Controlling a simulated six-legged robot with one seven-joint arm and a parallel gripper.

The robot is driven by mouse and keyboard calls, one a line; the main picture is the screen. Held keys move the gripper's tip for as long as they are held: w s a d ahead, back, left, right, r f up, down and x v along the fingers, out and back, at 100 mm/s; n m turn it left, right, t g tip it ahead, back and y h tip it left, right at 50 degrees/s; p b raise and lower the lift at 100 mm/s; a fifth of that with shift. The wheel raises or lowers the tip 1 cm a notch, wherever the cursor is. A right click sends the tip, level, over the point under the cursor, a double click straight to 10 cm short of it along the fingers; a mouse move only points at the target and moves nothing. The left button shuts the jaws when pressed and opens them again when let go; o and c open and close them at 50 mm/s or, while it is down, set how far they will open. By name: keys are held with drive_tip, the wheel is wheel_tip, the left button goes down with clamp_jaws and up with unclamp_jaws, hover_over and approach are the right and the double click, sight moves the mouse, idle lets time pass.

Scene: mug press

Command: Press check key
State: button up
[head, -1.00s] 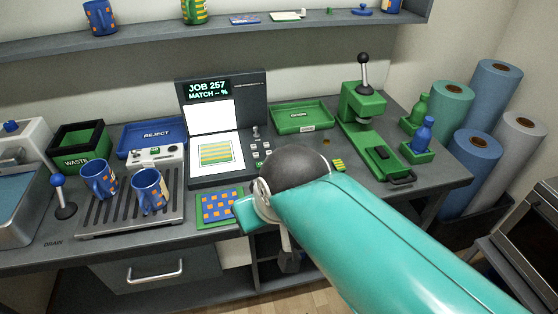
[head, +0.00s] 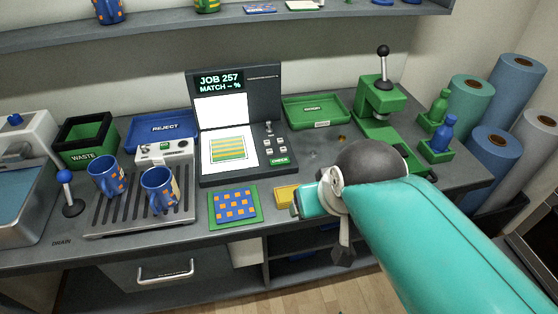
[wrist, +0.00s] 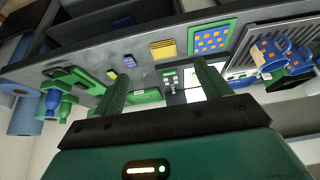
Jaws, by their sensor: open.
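The check station (head: 237,125) stands mid-bench, its screen reading "JOB 257 MATCH -- %". A small green key (head: 279,161) with white lettering, too small to read surely, sits at the lower right of its panel, below several pale keys. My gripper's teal body shows in the head view in front of the bench, right of the patterned blue and orange card (head: 236,206); its fingertips are hidden there. In the inverted wrist view my gripper (wrist: 162,85) is open and empty. The keypad (wrist: 171,79) appears between its two green fingers, apart from them.
Two blue mugs (head: 107,177) stand on a slatted tray at left. A yellow pad (head: 287,194) lies close to my gripper. A green lever press (head: 383,100) and bottles (head: 444,133) stand at right.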

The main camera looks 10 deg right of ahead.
drive_tip(key=shift+d, duration=0.2)
